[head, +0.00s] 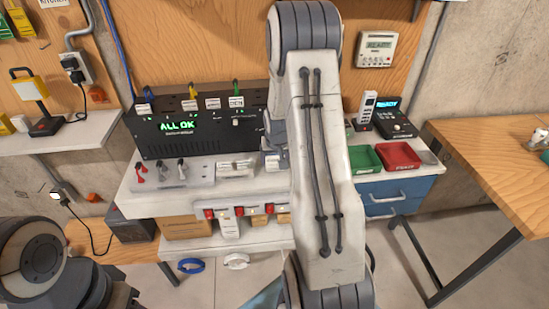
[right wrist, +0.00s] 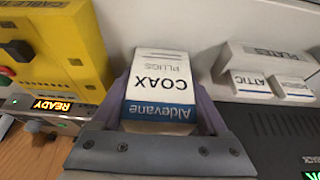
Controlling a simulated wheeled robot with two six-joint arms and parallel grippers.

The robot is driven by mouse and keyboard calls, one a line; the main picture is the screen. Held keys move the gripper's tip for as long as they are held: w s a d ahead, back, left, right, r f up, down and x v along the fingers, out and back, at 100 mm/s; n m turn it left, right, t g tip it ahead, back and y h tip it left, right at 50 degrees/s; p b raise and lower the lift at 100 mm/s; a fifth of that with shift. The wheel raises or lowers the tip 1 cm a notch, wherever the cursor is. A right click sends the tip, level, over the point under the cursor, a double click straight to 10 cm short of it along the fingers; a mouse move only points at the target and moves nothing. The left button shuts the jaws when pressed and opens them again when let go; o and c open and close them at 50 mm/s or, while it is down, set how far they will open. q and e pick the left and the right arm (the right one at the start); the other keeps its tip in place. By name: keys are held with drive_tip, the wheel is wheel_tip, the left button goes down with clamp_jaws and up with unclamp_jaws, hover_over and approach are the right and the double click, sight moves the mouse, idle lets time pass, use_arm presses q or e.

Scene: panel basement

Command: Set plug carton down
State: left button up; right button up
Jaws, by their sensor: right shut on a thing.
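The plug carton (right wrist: 160,82) is a small white and blue box marked COAX PLUGS and Aldevane. In the right wrist view it sits between the two fingers of my right gripper (right wrist: 163,98), which is shut on it. In the head view my right arm covers much of the middle, and the right gripper (head: 272,154) shows only partly at the arm's left edge, over the white bench (head: 165,202). I cannot tell whether the carton's underside touches the bench. My left gripper is out of view; only part of my left arm shows.
A black ALL OK unit (head: 205,133) stands at the bench's back. A PLATES box (right wrist: 265,62) with small labelled blocks lies right of the carton in the wrist view; a yellow device (right wrist: 50,50) is left. Green (head: 364,158) and red (head: 398,155) trays stand on the right.

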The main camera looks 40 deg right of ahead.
drive_tip(key=shift+f, duration=0.2)
drive_tip(key=o, duration=1.4)
drive_tip(key=shift+r, duration=0.1)
